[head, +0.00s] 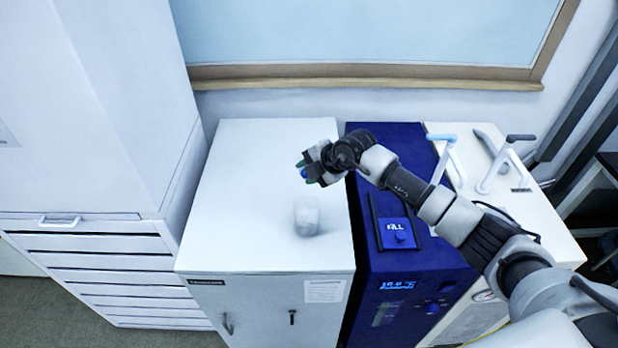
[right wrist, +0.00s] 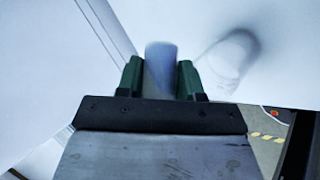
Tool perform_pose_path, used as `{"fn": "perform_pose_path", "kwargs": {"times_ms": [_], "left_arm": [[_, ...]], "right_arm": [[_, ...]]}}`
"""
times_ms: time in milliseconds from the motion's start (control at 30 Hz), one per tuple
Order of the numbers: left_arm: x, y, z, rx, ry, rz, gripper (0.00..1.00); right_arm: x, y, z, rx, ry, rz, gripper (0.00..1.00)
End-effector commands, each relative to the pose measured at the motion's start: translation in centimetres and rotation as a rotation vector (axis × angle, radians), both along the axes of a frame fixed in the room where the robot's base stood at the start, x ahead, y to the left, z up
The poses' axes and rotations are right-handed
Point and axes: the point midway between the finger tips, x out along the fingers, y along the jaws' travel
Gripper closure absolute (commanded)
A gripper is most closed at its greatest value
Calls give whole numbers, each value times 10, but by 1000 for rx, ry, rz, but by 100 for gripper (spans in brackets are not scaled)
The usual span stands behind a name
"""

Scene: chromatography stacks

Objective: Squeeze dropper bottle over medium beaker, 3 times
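The medium beaker (head: 307,216), pale and see-through, stands upright on the white cabinet top, right of its middle. It also shows at the upper right of the right wrist view (right wrist: 230,58). My right gripper (head: 306,172) is above the cabinet top, behind the beaker in the head view. In the right wrist view, its green fingers (right wrist: 161,78) are closed on both sides of a bluish, rounded dropper bottle (right wrist: 160,66). Only a small blue bit of the bottle shows in the head view (head: 304,173); its tip is hidden. My left gripper is out of view.
The white cabinet top (head: 248,170) is otherwise clear. A blue machine (head: 405,255) with a FILL panel stands right beside it, under my right arm. White equipment with upright handles (head: 497,165) is farther right. A tall white cabinet (head: 110,100) stands left.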

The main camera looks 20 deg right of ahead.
Motion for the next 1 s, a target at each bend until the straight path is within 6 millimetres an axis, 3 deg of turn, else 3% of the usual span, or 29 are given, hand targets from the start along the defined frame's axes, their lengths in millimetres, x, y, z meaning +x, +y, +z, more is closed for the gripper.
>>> {"fn": "perform_pose_path", "kwargs": {"times_ms": [33, 433, 1000], "left_arm": [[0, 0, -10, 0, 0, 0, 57], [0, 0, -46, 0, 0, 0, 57], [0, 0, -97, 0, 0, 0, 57]], "right_arm": [[0, -1, -6, -9, -27, 1, 67], [5, -1, -13, -65, -240, 2, 67], [9, -2, -13, -133, -491, 0, 67]]}}
